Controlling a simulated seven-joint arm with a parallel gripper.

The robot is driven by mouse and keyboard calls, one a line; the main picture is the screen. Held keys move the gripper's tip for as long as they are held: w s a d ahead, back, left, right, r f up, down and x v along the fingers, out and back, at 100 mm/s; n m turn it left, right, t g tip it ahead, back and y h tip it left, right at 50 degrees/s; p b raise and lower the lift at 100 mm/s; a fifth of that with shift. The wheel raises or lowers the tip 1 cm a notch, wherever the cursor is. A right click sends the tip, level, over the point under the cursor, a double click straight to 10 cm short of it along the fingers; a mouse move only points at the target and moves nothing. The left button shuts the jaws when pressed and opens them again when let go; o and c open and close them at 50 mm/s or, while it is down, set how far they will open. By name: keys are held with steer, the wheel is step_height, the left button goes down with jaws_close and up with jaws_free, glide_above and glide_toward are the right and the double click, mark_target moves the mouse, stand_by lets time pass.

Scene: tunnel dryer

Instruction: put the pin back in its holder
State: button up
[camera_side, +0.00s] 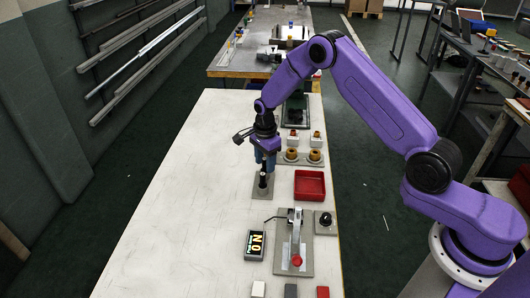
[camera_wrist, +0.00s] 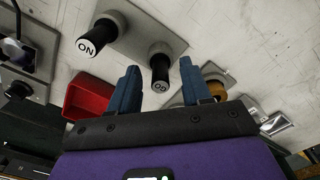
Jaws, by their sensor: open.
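In the wrist view a black pin (camera_wrist: 160,72) with a white lettered end cap, apparently GO turned over, shows between the fingers of my gripper (camera_wrist: 160,66). A similar pin (camera_wrist: 99,39), its cap reading as ON in this view, stands farther left. Both rise from a grey plate (camera_wrist: 132,42). My fingers are open, one on each side of the first pin, with gaps visible. In the side view my gripper (camera_side: 265,165) points down over the small plate (camera_side: 253,193), where one black pin (camera_side: 263,181) is visible. The gripper hides the rest.
A red tray (camera_side: 297,196) lies right of the plate. A toggle clamp fixture (camera_side: 296,240), a black-knobbed block (camera_side: 325,219) and a box reading NO (camera_side: 255,245) are nearer the camera. Brass-coloured parts (camera_side: 315,155) stand behind the tray. The left tabletop is clear.

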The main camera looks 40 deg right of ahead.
mark_target(265, 159)
step_height(265, 159, up, 17)
steer(key=shift+r, duration=0.15)
stand_by(0.4)
steer(key=s+a+r+n, duration=0.3)
steer(key=s+a+n, duration=0.1)
steer(key=s+n, duration=0.45)
steer(key=s+a+r+n, duration=0.2)
steer(key=s+a+n, duration=0.1)
steer(key=s+n, duration=0.55)
steer(key=s+d+n, duration=0.3)
steer(key=s+n, duration=0.3)
steer(key=s, duration=0.6)
steer(key=s+d+n, duration=0.4)
steer(key=s+n, duration=0.3)
steer(key=s, duration=0.4)
steer(key=shift+s+f+n, duration=0.3)
steer(key=shift+s+f, duration=0.1)
steer(key=shift+f, duration=0.05)
